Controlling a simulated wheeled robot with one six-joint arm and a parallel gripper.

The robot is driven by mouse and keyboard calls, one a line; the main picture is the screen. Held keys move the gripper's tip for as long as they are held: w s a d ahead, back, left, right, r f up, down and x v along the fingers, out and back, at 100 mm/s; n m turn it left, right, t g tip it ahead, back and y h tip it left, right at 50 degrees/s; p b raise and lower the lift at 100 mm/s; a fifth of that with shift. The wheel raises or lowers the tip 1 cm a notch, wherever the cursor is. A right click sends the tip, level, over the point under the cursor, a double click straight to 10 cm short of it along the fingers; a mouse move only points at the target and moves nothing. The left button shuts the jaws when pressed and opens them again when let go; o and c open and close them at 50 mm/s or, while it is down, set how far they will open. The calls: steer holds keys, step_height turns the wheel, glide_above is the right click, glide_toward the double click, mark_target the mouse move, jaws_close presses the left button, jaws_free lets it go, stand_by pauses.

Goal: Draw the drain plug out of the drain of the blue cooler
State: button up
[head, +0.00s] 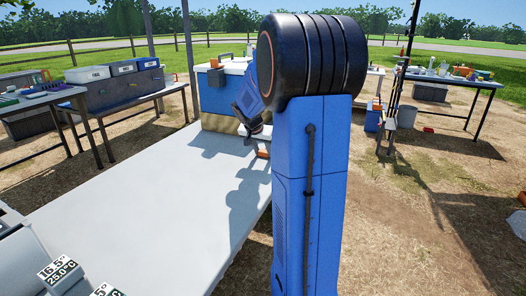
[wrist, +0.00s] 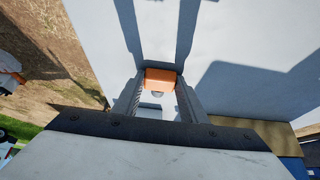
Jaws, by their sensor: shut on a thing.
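The blue cooler (head: 216,100) with a white lid stands on a tan base at the far end of the pale table. Its blue side (wrist: 307,169) shows in the lower right corner of the wrist view. My gripper (head: 261,146) is in front of the cooler's right side, pointing down over the table. An orange block, the drain plug (wrist: 160,77), sits between the fingertips of my gripper (wrist: 159,88), which is shut on it. It also shows as a small orange piece (head: 263,154) in the head view. The plug appears clear of the cooler. The drain is not visible.
The pale table top (head: 115,210) is mostly bare. Boxes with temperature labels (head: 62,272) stand at its near left corner. Side tables with gear stand left and right (head: 455,80); bare ground lies between.

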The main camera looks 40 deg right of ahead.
steer(key=shift+s+a+f, duration=0.1)
steer(key=shift+f, duration=0.4)
steer(key=o, duration=1.1)
steer(key=shift+f, duration=0.1)
steer(key=shift+s, duration=0.1)
steer(key=v, duration=1.8)
steer(key=shift+w+r, duration=0.35)
steer(key=shift+w, duration=0.05)
